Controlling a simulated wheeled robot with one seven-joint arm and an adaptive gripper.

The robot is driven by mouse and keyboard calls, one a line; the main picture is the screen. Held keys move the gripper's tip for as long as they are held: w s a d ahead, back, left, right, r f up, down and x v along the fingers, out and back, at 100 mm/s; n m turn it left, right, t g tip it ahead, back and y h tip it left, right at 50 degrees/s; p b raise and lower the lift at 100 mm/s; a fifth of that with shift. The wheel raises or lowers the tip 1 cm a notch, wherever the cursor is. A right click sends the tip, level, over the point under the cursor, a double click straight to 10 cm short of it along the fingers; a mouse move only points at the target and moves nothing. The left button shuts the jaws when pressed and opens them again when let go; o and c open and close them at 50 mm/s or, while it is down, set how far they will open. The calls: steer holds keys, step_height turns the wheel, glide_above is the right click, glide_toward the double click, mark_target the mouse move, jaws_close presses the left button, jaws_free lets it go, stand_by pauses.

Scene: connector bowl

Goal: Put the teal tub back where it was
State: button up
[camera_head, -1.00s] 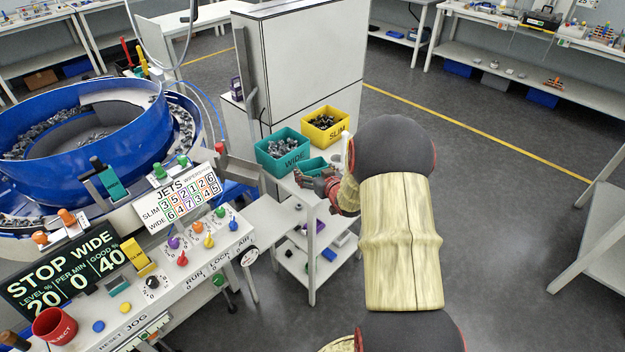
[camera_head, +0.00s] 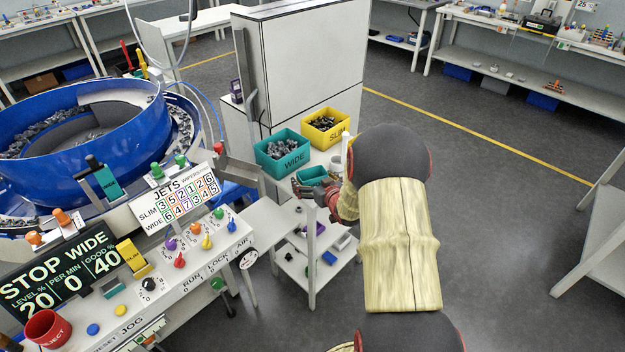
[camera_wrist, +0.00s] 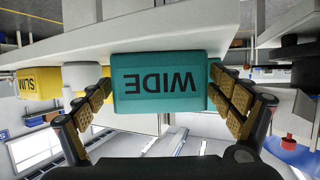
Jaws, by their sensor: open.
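The teal tub (camera_head: 313,174) is small and open-topped. It stands at the near edge of the white stand, in front of the larger teal WIDE bin (camera_head: 283,150). My gripper (camera_head: 316,190) is at its near side and hides part of it. In the wrist view, which is upside down, a teal face marked WIDE (camera_wrist: 165,85) lies between the spread fingers of my gripper (camera_wrist: 165,105); I take it to be this tub. One row of finger pads is on each side, with a gap at the left; contact at the right is unclear.
A yellow SLIM bin (camera_head: 325,127) of parts stands behind, right of the WIDE bin. A white cup-like thing (camera_head: 336,164) is close at the tub's right. A tall white cabinet (camera_head: 305,75) is behind. The floor to the right is clear.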

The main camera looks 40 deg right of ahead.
steer(key=shift+r, duration=0.2)
steer(key=p+v, duration=0.4)
steer(key=v, duration=0.8)
steer(key=s+a+r+n+g, duration=0.1)
steer(key=a+r+g, duration=0.3)
steer(key=a+r, duration=1.15)
steer(key=s+a+r+n+g+y, duration=0.1)
steer(key=s+a+r+g+y, duration=0.1)
steer(key=s+a, duration=0.7)
steer(key=s+a+r+n+g+y, duration=0.1)
steer(key=s+a+r, duration=0.3)
steer(key=s+a, duration=0.5)
steer(key=shift+s+n+g+y, duration=0.3)
steer(key=shift+s+g+y, duration=0.1)
steer(key=shift+y, duration=0.3)
steer(key=shift+c, duration=1.2)
